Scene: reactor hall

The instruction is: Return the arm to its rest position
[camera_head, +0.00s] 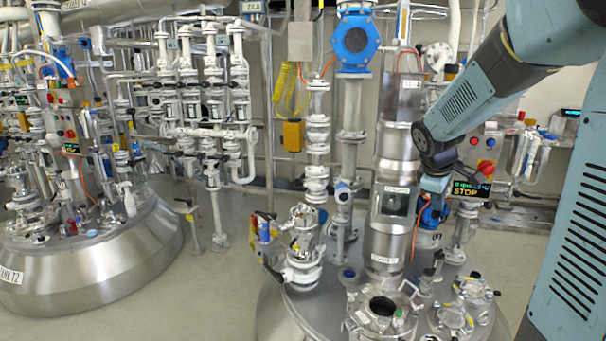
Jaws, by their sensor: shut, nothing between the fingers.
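My arm (468,100) reaches in from the upper right and bends down at a dark joint. Below it, the wrist hangs beside a tall steel column (388,236). My gripper (431,278) is small and dark, pointing down over the right part of the near vessel's lid. It is shut with nothing held. I cannot tell exactly how far its tips are from the fittings below.
The near steel vessel (285,318) carries an open round port (382,306), glass-covered ports (452,318) and valves close to my gripper. A control panel reading STOP (468,190) stands behind the wrist. Another large vessel (95,265) stands left.

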